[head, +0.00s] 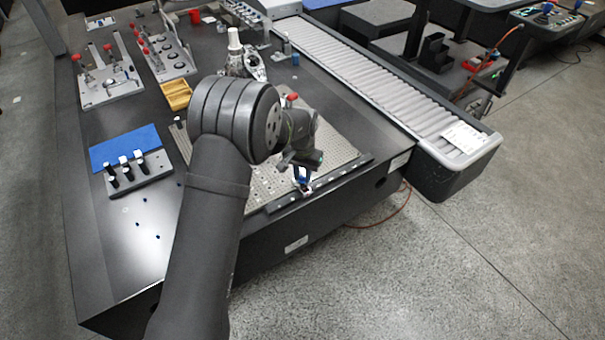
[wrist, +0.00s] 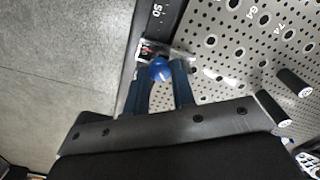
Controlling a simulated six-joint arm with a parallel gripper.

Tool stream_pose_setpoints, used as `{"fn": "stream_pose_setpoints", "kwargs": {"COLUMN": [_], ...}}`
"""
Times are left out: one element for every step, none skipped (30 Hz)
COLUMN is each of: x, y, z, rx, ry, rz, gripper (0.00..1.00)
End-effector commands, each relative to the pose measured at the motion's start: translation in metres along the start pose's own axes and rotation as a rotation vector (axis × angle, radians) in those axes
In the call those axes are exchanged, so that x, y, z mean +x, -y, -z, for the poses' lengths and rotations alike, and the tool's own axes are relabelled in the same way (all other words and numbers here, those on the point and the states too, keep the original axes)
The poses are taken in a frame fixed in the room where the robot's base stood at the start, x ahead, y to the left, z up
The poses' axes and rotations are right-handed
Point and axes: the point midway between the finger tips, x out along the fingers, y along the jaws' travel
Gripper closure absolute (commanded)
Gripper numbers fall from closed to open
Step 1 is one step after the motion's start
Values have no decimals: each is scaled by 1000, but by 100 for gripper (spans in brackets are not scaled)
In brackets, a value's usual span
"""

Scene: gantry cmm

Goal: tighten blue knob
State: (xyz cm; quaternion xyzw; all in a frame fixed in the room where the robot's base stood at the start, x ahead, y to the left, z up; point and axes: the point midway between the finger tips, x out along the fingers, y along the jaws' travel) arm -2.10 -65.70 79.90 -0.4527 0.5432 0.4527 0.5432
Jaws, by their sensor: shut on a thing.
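The blue knob (wrist: 160,69) sits at the edge of the perforated plate, on a small bright metal fitting (wrist: 152,50), in the wrist view. My gripper (wrist: 162,76) has its two blue fingers on either side of the knob and is shut on it. In the head view my gripper (head: 303,174) points down at the front edge of the perforated plate (head: 335,150). The knob is mostly hidden by the fingers there, and its turn angle cannot be told.
A dark graduated rail (head: 325,183) runs along the plate's front edge. Black posts (wrist: 294,82) stand on the plate to the right in the wrist view. A blue mat (head: 124,146), a yellow tray (head: 176,94) and a roller conveyor (head: 360,80) lie farther off.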

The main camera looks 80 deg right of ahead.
Motion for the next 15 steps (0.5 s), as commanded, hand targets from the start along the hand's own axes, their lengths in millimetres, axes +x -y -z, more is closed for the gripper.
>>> {"fn": "stream_pose_setpoints", "kwargs": {"x": [0, 0, 0, 0, 0, 0, 0, 0, 0, 0, 0, 0, 0, 0, 0], "y": [0, 0, 0, 0, 0, 0, 0, 0, 0, 0, 0, 0, 0, 0, 0], "z": [0, 0, 0, 0, 0, 0, 0, 0, 0, 0, 0, 0, 0, 0, 0], "rx": [7, 11, 14, 16, 16, 17, 17, 17, 17, 17, 17, 17, 16, 16, 16], "ry": [1, 1, 1, 1, 1, 1, 1, 1, 1, 1, 1, 1, 1, 1, 1], "rz": [0, 0, 0, 0, 0, 0, 0, 0, 0, 0, 0, 0, 0, 0, 0], "gripper": [100, 100, 100, 100, 100, 100, 100, 100, 100, 100, 100, 100, 100, 100, 69]}}
